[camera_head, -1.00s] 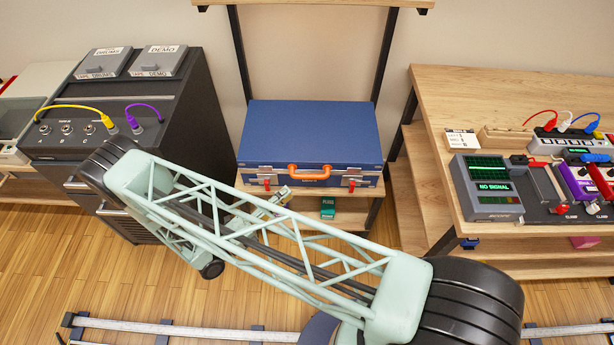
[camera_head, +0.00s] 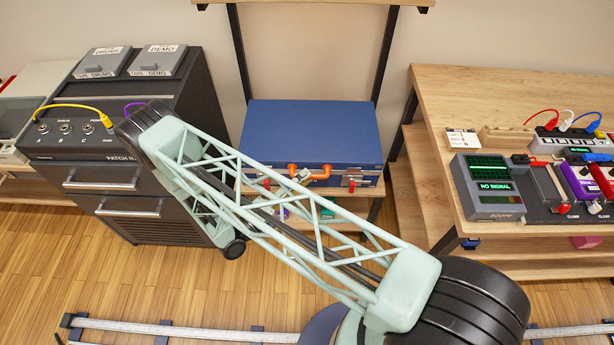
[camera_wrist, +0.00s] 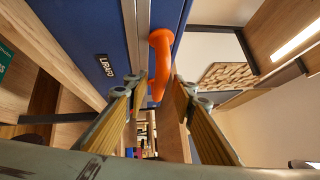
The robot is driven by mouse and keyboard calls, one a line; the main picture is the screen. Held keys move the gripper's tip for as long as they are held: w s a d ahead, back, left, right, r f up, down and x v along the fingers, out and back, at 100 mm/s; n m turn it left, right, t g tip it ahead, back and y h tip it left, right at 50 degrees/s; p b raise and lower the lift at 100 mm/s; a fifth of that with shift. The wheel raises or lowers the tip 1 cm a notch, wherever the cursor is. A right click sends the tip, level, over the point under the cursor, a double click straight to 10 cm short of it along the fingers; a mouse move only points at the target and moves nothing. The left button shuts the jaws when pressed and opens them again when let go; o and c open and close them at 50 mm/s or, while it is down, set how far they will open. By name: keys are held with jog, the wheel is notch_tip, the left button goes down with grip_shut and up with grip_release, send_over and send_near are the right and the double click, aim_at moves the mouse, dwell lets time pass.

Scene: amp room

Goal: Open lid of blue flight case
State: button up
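The blue flight case (camera_head: 310,130) sits on a low shelf with its lid down. Its orange handle (camera_head: 318,174) is on the front face, with a red latch on either side: the left one (camera_head: 267,184) is partly behind my arm, the right one (camera_head: 351,186) is clear. My gripper (camera_head: 300,176) is at the front of the case by the handle's left part. In the wrist view my gripper (camera_wrist: 157,90) has its two fingers apart, with the orange handle (camera_wrist: 161,55) showing between and beyond the tips. I cannot tell whether they touch it.
A dark patch cabinet (camera_head: 115,180) with cables stands left. A wooden bench (camera_head: 500,95) with electronic devices stands right. Shelf posts rise behind the case, with a board (camera_head: 320,3) above. A teal box (camera_head: 327,213) is on the lower shelf. The rail (camera_head: 190,329) runs along the floor.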

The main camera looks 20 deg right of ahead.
jog(key=shift+x, duration=1)
jog(key=shift+c, duration=0.5)
grip_shut()
